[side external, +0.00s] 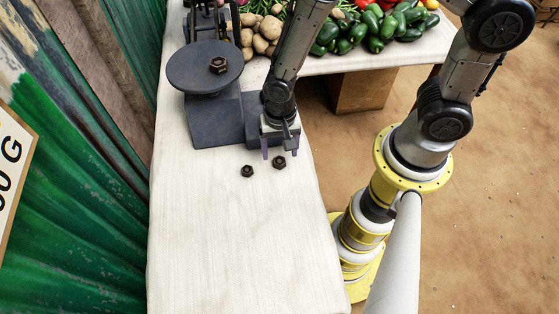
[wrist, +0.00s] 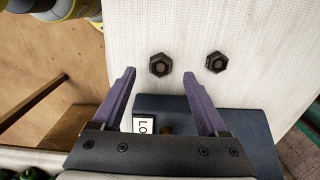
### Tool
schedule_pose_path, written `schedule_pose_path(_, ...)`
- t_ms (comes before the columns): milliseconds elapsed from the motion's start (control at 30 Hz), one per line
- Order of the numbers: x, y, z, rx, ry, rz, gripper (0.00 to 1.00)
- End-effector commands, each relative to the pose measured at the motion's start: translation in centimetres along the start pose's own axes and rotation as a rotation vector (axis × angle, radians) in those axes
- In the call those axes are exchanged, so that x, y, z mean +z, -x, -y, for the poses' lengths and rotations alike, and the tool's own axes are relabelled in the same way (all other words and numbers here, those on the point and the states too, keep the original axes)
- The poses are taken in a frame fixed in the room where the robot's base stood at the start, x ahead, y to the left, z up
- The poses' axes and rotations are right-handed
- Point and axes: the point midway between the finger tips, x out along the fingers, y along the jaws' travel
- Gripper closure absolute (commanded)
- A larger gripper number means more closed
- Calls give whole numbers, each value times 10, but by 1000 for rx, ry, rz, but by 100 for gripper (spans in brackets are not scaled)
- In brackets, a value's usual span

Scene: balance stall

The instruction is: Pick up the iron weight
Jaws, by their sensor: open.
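Two dark hexagonal iron weights with centre holes lie on the white table. One iron weight (side external: 279,162) is near my gripper (side external: 281,154), and the other (side external: 247,171) lies a little to its left. In the wrist view the near weight (wrist: 160,65) shows between and just beyond the tips of my gripper (wrist: 159,72); the other weight (wrist: 216,62) is outside the right finger. My fingers are apart with nothing between them, pointing down by the front of the balance. A third hexagonal weight (side external: 218,65) rests on the balance's round pan (side external: 190,75).
The dark blue balance base (side external: 215,120) stands close beside and behind my gripper; a white label (wrist: 144,126) shows on it in the wrist view. Potatoes (side external: 262,35) and green peppers (side external: 345,35) lie at the back. The table's front (side external: 230,240) is clear. A green corrugated wall (side external: 90,210) is at left.

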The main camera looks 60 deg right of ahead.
Motion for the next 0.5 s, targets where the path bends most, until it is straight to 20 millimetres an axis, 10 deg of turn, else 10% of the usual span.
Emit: schedule_pose_path(500,-1,-35,1,0,0,0,24)
